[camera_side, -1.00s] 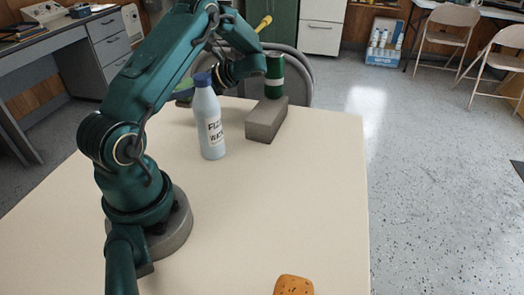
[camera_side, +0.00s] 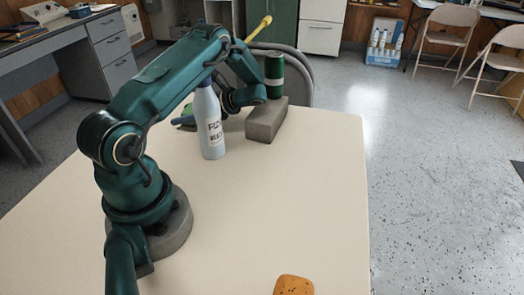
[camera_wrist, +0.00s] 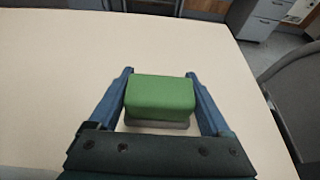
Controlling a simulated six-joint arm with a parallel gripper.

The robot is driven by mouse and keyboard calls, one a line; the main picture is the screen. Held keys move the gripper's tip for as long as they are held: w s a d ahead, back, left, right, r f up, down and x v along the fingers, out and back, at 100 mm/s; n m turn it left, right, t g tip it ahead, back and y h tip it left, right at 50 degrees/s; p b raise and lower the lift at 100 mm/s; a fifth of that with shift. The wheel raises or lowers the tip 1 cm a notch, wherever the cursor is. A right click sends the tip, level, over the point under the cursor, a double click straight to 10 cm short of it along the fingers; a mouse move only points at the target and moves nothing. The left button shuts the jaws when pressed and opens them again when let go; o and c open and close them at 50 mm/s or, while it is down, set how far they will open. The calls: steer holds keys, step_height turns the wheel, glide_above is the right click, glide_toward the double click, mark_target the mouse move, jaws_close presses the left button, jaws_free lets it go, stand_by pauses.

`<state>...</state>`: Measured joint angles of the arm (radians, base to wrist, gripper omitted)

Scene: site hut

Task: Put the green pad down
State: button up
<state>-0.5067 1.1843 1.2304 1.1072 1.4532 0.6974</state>
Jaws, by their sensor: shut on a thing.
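The green pad (camera_wrist: 160,93) sits between the two blue fingers of my gripper (camera_wrist: 159,76) in the wrist view. A grey layer shows under its near edge. The fingers are shut on the pad's left and right sides. Pale tabletop lies around it; whether the pad touches the table I cannot tell. In the side view my gripper (camera_side: 184,121) is low at the far part of the table, mostly behind the bottle, with a blue fingertip showing left of it. The pad is largely hidden there.
A pale labelled bottle (camera_side: 209,122) stands in front of my gripper. A grey block (camera_side: 266,121) lies to its right, with a green can (camera_side: 274,77) behind. An orange spotted thing (camera_side: 294,285) lies at the near edge. The table's (camera_side: 270,200) middle is clear.

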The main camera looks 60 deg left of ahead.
steer(key=o, duration=1.2)
steer(key=shift+c, duration=0.2)
steer(key=shift+w+d+r, duration=0.1)
steer(key=shift+r, duration=0.1)
steer(key=v, duration=1.1)
steer(key=shift+w+d, duration=0.3)
